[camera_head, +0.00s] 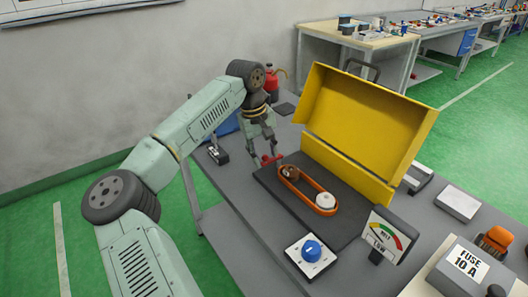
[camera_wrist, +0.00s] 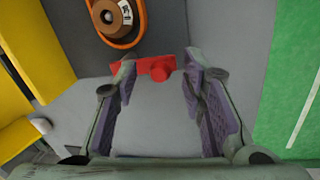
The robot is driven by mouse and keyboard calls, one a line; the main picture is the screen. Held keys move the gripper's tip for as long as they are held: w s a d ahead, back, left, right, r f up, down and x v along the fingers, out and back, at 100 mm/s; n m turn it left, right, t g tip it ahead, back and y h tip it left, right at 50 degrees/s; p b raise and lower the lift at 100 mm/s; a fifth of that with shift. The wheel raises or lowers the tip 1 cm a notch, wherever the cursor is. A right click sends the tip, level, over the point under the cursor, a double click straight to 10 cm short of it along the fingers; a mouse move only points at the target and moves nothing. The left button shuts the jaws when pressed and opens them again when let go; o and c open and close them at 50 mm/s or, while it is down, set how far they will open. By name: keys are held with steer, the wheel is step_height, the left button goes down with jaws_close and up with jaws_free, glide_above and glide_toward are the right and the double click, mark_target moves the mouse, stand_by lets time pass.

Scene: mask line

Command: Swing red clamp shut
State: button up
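In the head view the red clamp (camera_head: 271,160) is at the left edge of the dark base plate (camera_head: 262,179). My gripper (camera_head: 264,152) is above it, pointing down. In the wrist view my gripper (camera_wrist: 158,78) has its fingers wide apart with nothing held between them.
A yellow cover (camera_head: 362,125) stands open behind the plate. An orange belt (camera_head: 300,193) runs around a brown pulley (camera_head: 290,173) and a white pulley (camera_head: 325,200). A blue knob (camera_head: 311,250) and a gauge (camera_head: 384,236) stand in front. A red canister (camera_head: 271,80) is behind my gripper.

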jaws_close()
stand_by(0.6)
steer(key=n+b, duration=0.1)
steer(key=s+d+n+b, duration=0.1)
steer(key=n+b, duration=0.1)
steer(key=shift+s+d+f+t+b, duration=0.1)
steer(key=shift+f+t+b, duration=0.1)
steer(key=shift+t+b, duration=0.1)
steer(key=n+b, duration=0.1)
steer(key=d+n+b, duration=0.1)
steer(key=n, duration=0.1)
steer(key=s+d+n+y+b, duration=0.1)
steer(key=n, duration=0.1)
steer(key=d+n+b, duration=0.1)
steer(key=n, duration=0.1)
steer(key=d+n+y, duration=0.1)
steer(key=n, duration=0.1)
steer(key=shift+d+r+t+b, duration=0.15)
steer(key=shift+t+b, duration=0.15)
steer(key=shift+b, duration=0.05)
steer(key=n, duration=0.1)
steer(key=d+n, duration=0.1)
steer(key=n, duration=0.1)
steer(key=shift+w+d, duration=0.1)
steer(key=shift+w+d+n+y, duration=0.2)
steer(key=shift+d+n, duration=0.1)
steer(key=shift+n, duration=0.4)
steer(key=shift+w+d+n+y, duration=0.2)
steer(key=shift+d+n, duration=0.1)
steer(key=shift+n, duration=0.4)
